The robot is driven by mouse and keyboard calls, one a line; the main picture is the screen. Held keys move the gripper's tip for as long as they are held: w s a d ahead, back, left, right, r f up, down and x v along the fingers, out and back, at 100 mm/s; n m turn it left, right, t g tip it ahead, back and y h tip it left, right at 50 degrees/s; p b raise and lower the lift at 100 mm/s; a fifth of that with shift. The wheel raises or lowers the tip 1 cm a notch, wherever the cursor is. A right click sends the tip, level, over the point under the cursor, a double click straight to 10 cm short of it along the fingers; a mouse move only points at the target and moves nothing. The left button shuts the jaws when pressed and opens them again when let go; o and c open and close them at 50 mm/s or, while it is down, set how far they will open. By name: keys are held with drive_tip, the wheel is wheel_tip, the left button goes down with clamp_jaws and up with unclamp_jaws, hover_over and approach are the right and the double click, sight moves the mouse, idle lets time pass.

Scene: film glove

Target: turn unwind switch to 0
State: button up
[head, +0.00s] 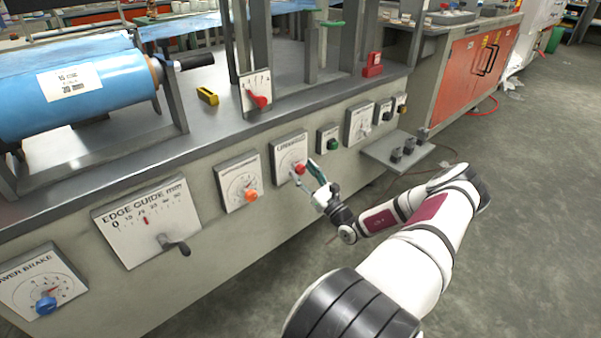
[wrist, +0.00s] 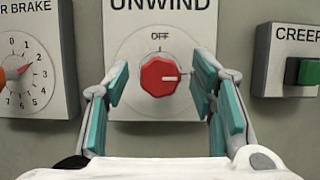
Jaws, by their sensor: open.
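The unwind switch is a red knob (wrist: 159,77) on a white panel (wrist: 135,40) marked UNWIND. Its white pointer line points right, and the mark above the knob looks like OFF. In the head view the red knob (head: 300,168) shows on the front of the machine. My gripper (wrist: 163,92) is open, with one teal finger to the left of the knob and one to the right. The fingers look apart from the knob. In the head view my gripper (head: 308,174) is close in front of this panel. The right finger covers part of the panel to the knob's right.
A brake dial (wrist: 25,72) is left of the panel and a green CREEP button (wrist: 305,71) is right. In the head view, an edge guide panel (head: 130,238) with a lever is further left, and a small shelf (head: 380,155) juts out at right.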

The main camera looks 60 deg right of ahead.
drive_tip(key=shift+x, duration=0.95)
drive_tip(key=c, duration=1.2)
